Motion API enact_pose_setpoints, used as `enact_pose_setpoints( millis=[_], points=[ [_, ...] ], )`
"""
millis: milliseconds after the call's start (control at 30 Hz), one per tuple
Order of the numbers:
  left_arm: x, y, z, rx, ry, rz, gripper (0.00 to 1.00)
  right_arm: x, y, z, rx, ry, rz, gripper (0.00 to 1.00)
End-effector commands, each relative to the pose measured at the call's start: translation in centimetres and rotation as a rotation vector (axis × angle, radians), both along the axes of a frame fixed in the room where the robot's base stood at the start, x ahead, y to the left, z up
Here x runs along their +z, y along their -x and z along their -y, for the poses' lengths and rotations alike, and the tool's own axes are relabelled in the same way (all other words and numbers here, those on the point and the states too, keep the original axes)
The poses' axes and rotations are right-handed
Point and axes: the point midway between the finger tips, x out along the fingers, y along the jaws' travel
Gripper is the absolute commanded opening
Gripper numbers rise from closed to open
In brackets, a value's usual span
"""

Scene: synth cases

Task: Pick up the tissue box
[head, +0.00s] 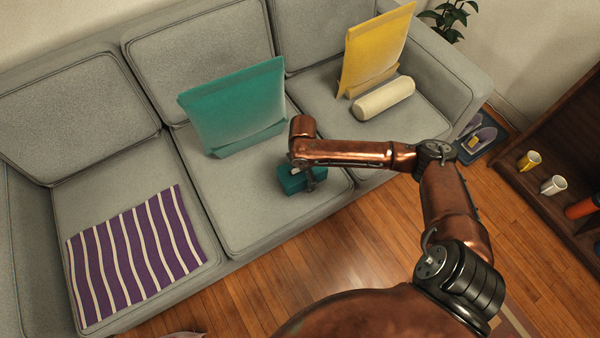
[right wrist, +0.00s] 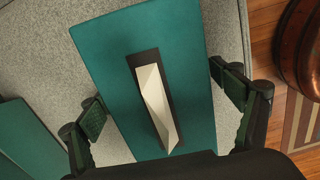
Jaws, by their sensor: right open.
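The tissue box (head: 291,180) is teal and sits on the middle seat of the grey sofa, near its front edge. In the right wrist view the tissue box (right wrist: 190,70) shows a dark slot on top with a white tissue (right wrist: 156,105) in it. My right gripper (head: 309,184) is over the box in the head view and hides part of it. In the right wrist view my right gripper (right wrist: 160,100) is open, with one finger on each side of the box and a gap visible at the left finger. My left gripper is not in view.
A teal cushion (head: 238,105) leans behind the box on the sofa (head: 85,105). A yellow cushion (head: 372,50) and a cream bolster (head: 384,98) are on the right seat. A striped purple cloth (head: 135,252) lies on the left seat.

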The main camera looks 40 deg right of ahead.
Motion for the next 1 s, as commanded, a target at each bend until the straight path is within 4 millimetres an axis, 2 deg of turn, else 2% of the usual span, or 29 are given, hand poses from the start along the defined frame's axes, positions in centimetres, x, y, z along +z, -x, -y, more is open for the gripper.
enact_pose_setpoints(
  millis=[167, 833, 1000],
  points=[
    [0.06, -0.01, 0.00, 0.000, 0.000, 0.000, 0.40, 0.12, -0.03, 0.01, 0.000, 0.000, 0.001, 0.84],
    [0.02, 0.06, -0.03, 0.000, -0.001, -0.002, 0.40, 0.08, -0.04, -0.03, 0.001, -0.001, 0.001, 0.38],
    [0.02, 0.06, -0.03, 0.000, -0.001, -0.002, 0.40, 0.09, -0.06, -0.03, 0.001, -0.001, 0.001, 0.38]
  ],
)
